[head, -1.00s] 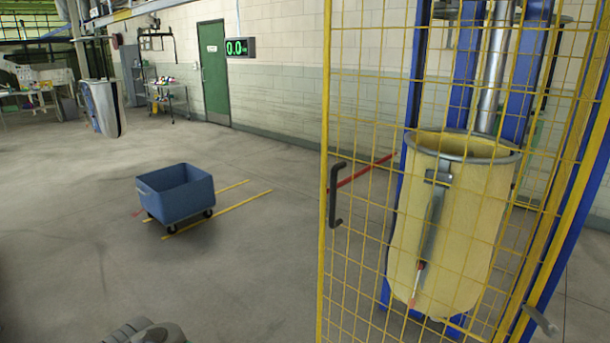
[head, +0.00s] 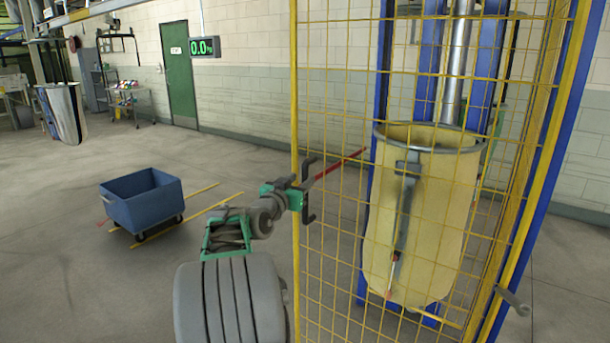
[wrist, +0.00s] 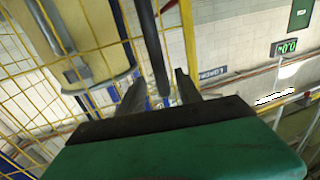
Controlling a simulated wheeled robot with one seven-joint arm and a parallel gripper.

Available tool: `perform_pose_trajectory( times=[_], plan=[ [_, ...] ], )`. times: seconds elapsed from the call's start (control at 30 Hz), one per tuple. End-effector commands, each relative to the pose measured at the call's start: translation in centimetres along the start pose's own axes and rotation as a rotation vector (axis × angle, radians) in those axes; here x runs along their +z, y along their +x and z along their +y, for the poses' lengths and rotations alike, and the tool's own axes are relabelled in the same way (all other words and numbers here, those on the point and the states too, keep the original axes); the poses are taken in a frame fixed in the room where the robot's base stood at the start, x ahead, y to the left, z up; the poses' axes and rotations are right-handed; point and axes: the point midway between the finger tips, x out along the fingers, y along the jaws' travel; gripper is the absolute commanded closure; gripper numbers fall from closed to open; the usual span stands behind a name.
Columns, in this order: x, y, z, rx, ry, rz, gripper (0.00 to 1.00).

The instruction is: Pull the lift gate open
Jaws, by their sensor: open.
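The lift gate (head: 340,255) is a yellow wire-mesh panel with a yellow frame, on the right of the head view. Its dark bracket-shaped handle (head: 309,213) stands near the gate's left edge. My gripper (head: 303,184) is at the handle, its fingers reaching around the handle's upright bar. In the wrist view, the dark handle bar (wrist: 152,45) runs down between the two spread fingers of my gripper (wrist: 160,85). The fingers are open; whether either touches the bar I cannot tell.
A blue wheeled cart (head: 143,203) stands left on the floor between yellow lines. Open floor lies left of the gate. A display (head: 204,47) hangs on the wall.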

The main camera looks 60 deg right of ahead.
Motion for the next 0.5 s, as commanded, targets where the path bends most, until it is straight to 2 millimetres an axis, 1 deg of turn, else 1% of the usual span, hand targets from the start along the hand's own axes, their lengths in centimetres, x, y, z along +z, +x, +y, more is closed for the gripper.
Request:
perform_pose_trajectory(
  times=[0.03,0.1,0.2,0.3,0.5],
  plan=[
    [-0.2,1.1,0.1,0.003,-0.001,-0.002,0.59],
    [-0.2,2.3,0.1,0.002,-0.002,-0.002,0.59],
    [-0.2,3.6,0.0,0.0,-0.001,-0.002,0.59],
    [-0.1,4.1,-0.1,-0.001,-0.001,-0.001,0.59],
    [0.0,4.1,-0.1,-0.003,0.0,-0.001,0.59]
  ],
)
